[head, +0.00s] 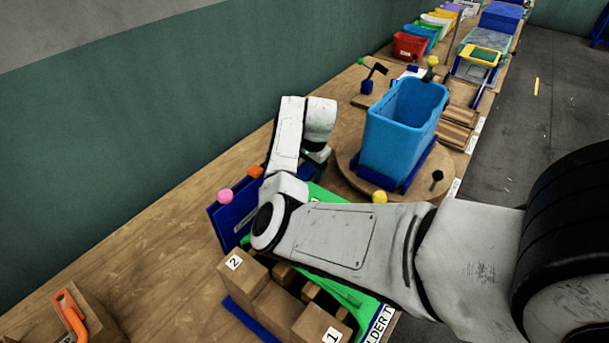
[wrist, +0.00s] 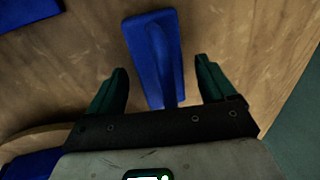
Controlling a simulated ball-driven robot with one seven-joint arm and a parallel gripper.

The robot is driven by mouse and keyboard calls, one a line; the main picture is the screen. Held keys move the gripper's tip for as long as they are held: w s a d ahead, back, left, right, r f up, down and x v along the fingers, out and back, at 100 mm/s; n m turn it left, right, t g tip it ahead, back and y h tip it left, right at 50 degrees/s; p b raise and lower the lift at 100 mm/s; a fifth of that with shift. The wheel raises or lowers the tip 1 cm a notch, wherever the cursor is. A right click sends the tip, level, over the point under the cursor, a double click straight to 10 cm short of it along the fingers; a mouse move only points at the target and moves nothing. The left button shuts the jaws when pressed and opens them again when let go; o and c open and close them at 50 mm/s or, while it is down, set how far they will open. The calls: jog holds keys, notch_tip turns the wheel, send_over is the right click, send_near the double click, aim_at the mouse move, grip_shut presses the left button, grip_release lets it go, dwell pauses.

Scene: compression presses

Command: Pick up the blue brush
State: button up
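The blue brush (wrist: 150,50) lies on the wooden table in the wrist view. My gripper (wrist: 162,70) is open, with one dark green finger on each side of the handle and a gap to both. I cannot tell how far the fingers are above the table. In the head view my arm hides the brush, and only a little of my gripper (head: 316,154) shows beside the wrist, over the table.
A light blue bin (head: 390,140) stands on a round wooden turntable (head: 348,165) right of my gripper. A green wall (head: 140,130) borders the table.

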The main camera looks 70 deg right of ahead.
jog(key=c, duration=1.4)
notch_tip(320, 180, up, 10)
jog(key=shift+r+b, duration=0.1)
jog(key=shift+b, duration=0.7)
